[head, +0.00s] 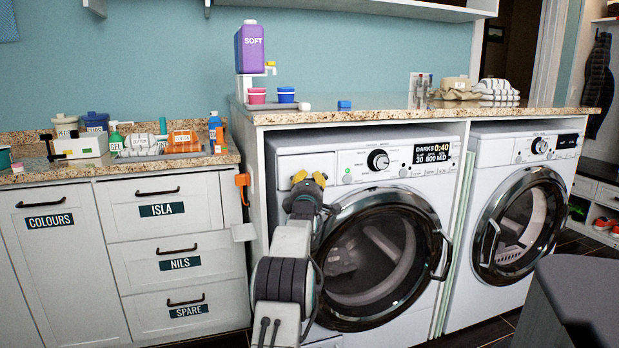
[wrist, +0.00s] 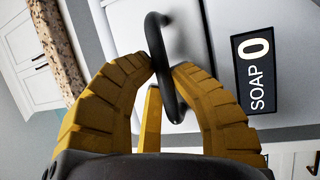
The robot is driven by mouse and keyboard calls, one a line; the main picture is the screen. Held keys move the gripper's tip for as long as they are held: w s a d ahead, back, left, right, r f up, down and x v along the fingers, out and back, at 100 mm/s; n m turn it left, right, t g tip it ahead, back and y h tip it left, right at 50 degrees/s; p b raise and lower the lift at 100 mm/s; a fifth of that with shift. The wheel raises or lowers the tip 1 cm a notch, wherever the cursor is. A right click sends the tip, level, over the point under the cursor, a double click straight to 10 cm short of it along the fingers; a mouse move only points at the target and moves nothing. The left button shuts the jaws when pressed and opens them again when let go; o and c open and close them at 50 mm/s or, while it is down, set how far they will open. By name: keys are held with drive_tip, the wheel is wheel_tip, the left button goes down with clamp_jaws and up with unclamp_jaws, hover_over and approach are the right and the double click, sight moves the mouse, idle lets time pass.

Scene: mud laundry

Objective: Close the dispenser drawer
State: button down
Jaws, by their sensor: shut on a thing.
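A black label (wrist: 255,70) beside the handle reads "SOAP 0". My gripper (head: 309,178) has yellow ribbed fingers, which show large in the wrist view (wrist: 163,70). They are shut on the handle, one finger at each side. How far out the drawer stands is hard to tell.
The washer's round door (head: 375,250) is shut, just right of my arm. The granite counter (head: 420,117) overhangs above. An orange hook-like thing (head: 242,183) and a small pale ledge (head: 244,232) are at the left. A dark grey block (head: 590,290) stands at lower right.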

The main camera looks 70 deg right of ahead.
drive_tip(key=shift+d+f, duration=0.1)
drive_tip(key=c, duration=1.1)
unclamp_jaws()
drive_tip(key=shift+v, duration=5.95)
